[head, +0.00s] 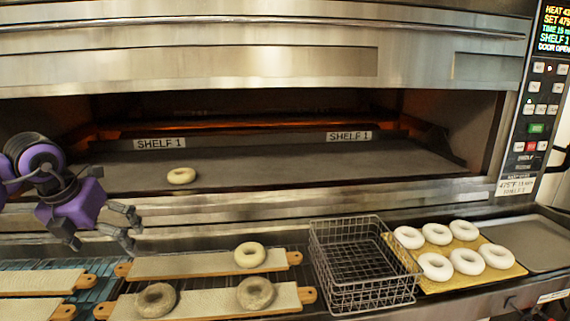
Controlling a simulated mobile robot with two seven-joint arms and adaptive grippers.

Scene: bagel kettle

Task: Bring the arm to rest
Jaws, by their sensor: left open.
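My left gripper (103,236), purple and dark grey, hangs at the left in front of the oven's lower edge. Its fingers are apart and hold nothing. A pale bagel (181,175) lies on the dark oven shelf (300,172), to the right of the gripper and farther back. The gripper is apart from it and from the boards below. My right gripper does not show.
Bagel boards (200,265) lie below the gripper; three bagels rest on the middle ones. An empty wire basket (365,262) stands right of them, beside a tan board (420,283) with several white bagels. The oven (250,60) is open.

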